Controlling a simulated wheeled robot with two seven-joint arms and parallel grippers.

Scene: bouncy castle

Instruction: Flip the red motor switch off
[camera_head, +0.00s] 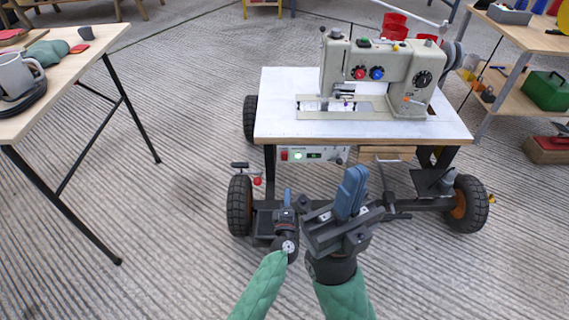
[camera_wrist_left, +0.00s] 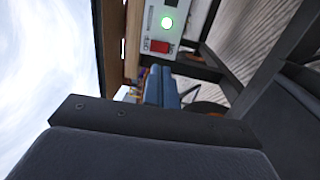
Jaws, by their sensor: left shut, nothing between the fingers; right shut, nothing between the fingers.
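The red motor switch (camera_head: 284,155) is a small red rocker at the left end of the pale control panel (camera_head: 326,155) under the sewing table's front edge. My left gripper (camera_head: 288,194) is shut and empty, below and in front of the panel, apart from the switch. Its blue fingertips (camera_wrist_left: 161,86) show just below the switch in the left wrist view. My right gripper (camera_head: 352,188) is shut and empty, to the right and nearer me. The rocker's tilt is too small to tell.
The wheeled white-topped table (camera_head: 285,100) carries a sewing machine (camera_head: 385,65). A lever with a red knob (camera_head: 257,181) stands left of my left gripper. A wooden table (camera_head: 75,75) is at the left. The floor between the tables is clear.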

